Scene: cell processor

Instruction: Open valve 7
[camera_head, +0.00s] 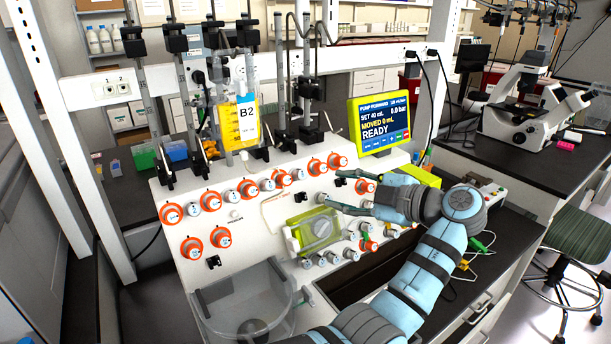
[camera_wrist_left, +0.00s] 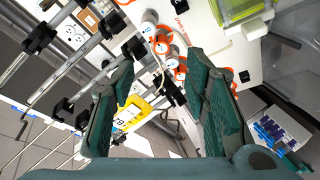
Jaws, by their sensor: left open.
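The white panel (camera_head: 160,190) carries several round valves with orange rings and small labels. The numbers are too small to read, so I cannot tell which one is valve 7. Orange-ringed valves sit at the left (camera_head: 171,213), in the upper row (camera_head: 281,178) and at the right (camera_head: 365,186). My left gripper (camera_head: 335,191) reaches in from the right, its fingers spread in front of the panel near the right-hand valves. In the left wrist view the gripper (camera_wrist_left: 158,75) is open and empty, with orange-ringed valves (camera_wrist_left: 162,47) beyond the fingertips.
A yellow-framed display (camera_head: 380,120) reading READY stands at the panel's right. A bag marked B2 (camera_head: 240,125) hangs from poles behind. A green-framed pump (camera_head: 318,230) lies below the gripper. A clear bin (camera_head: 245,305) is at the front left. A microscope (camera_head: 530,100) stands far right.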

